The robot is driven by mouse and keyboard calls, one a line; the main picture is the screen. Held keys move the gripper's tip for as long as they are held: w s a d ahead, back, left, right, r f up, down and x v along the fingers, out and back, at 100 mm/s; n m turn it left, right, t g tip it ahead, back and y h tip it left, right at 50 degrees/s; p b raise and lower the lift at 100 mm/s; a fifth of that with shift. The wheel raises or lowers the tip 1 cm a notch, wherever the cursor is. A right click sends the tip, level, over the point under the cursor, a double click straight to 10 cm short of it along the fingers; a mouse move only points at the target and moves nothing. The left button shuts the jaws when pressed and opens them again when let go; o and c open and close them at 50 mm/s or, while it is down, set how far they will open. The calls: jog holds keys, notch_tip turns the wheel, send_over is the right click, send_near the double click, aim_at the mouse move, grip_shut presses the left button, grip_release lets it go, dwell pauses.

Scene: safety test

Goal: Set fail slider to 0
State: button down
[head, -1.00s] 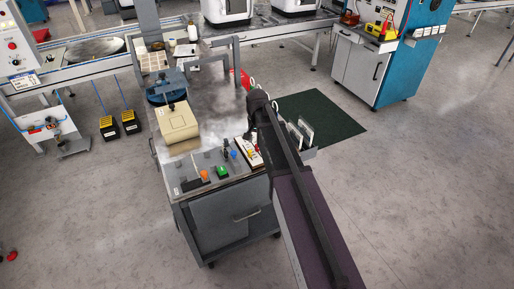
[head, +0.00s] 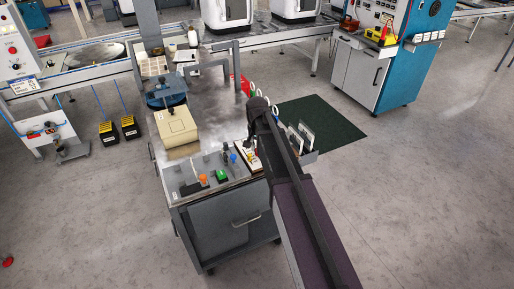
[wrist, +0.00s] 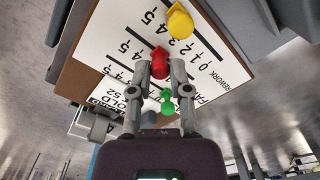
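In the wrist view, a white slider board (wrist: 112,38) carries printed number scales and several coloured knobs. The red knob (wrist: 160,62) sits partway along the scale whose end label appears to read FAIL. The yellow knob (wrist: 179,22) is on the REWORK scale, and the green knob (wrist: 167,102) is on the other side of the red one. My gripper (wrist: 160,70) has its fingers apart, with the red knob between or just beyond the tips; contact cannot be told. The green knob shows between the fingers. In the head view, my arm partly hides the board (head: 247,158).
Left of the board on the cart top are an orange button (head: 203,179), a green button (head: 221,175) and a blue knob (head: 233,157). A beige box (head: 176,126) stands behind them. A small holder with white plates (head: 305,134) is right of my arm.

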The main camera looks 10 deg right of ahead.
jog(key=shift+w+a, duration=0.25)
jog(key=shift+w, duration=0.6)
jog(key=shift+w+a, duration=0.2)
jog(key=shift+w, duration=0.65)
jog(key=shift+w+a, duration=0.25)
jog(key=shift+w, duration=0.6)
jog(key=c, duration=0.6)
grip_release()
jog(key=shift+s, duration=0.15)
